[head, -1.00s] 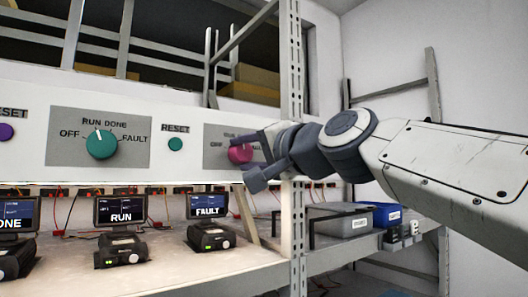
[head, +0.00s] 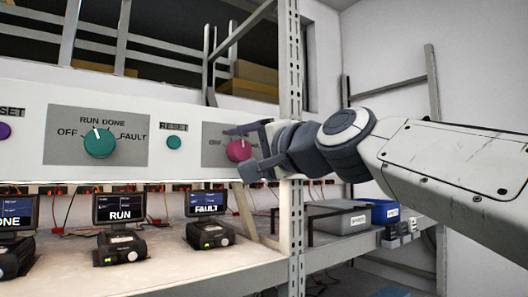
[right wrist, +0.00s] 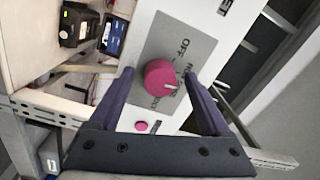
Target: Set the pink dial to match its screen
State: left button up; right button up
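The pink dial (head: 238,150) is on a grey plate on the white panel, partly behind my right gripper (head: 244,151) in the head view. In the right wrist view the pink dial (right wrist: 160,78) lies between the fingertips of my right gripper (right wrist: 158,80), with gaps on both sides. The gripper is open. The dial's white mark points right in that view; its exact label is unclear because the fingers and dial hide lettering. My left gripper is not in view.
A teal dial (head: 100,143) and a teal reset button (head: 174,142) are to the left on the panel. A screen reading RUN (head: 120,209) stands on the shelf. A perforated metal post (head: 291,225) rises close beside my right gripper. A pink button (right wrist: 142,126) sits near the pink dial.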

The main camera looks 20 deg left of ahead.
jog(key=shift+s+d+f, duration=0.1)
jog(key=shift+s+d, duration=0.1)
jog(key=shift+d, duration=0.05)
jog(key=b+v, duration=0.5)
jog(key=v, duration=0.4)
jog(key=shift+s+d, duration=0.25)
jog(key=shift+d, duration=0.05)
